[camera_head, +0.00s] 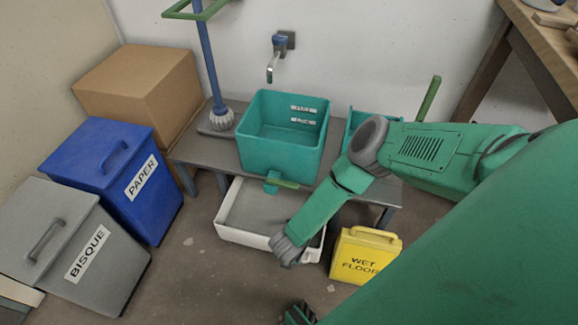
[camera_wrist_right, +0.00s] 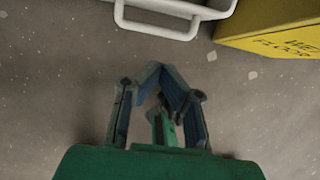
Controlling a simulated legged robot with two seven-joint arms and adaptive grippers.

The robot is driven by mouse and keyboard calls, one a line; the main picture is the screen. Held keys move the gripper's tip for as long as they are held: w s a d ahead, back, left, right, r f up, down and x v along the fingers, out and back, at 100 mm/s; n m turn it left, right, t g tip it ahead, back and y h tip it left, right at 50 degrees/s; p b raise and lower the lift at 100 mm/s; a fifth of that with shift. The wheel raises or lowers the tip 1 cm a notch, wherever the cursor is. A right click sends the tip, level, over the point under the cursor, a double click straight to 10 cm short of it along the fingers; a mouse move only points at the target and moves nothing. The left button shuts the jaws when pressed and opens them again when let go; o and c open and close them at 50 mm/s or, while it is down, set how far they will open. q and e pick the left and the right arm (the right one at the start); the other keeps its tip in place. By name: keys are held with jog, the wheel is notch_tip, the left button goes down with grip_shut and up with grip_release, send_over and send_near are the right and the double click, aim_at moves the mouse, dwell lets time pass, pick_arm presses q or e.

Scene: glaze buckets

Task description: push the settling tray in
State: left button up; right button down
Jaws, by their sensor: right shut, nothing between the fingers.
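The settling tray (camera_head: 243,238) is a white, shallow, open tray with a grey inside. It sticks out from under the low grey bench. In the right wrist view its white front and loop handle (camera_wrist_right: 155,27) show at the top. My right gripper (camera_wrist_right: 160,72) is shut and empty, over bare floor in front of the handle, apart from it in the picture. In the head view my right arm reaches down across the tray's right front part and hides some of it; the fingers are not clear there.
A yellow wet floor sign (camera_head: 362,256) stands close right of the tray. The grey bench (camera_head: 191,152) carries a teal bucket (camera_head: 280,145). Blue (camera_head: 108,172) and grey (camera_head: 75,243) bins stand left. Bare floor lies in front of the tray.

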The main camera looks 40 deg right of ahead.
jog(key=w+d+f+b, duration=0.1)
jog(key=f, duration=0.1)
jog(key=w+d+f+b, duration=0.1)
jog(key=f+b, duration=0.1)
jog(key=f, duration=0.1)
jog(key=w+d+f+b, duration=0.1)
jog(key=f+b, duration=0.1)
jog(key=shift+d+f, duration=0.15)
jog(key=shift+f, duration=0.2)
jog(key=shift+w+d+r, duration=0.1)
jog(key=shift+w+d, duration=0.3)
jog(key=shift+d, duration=0.2)
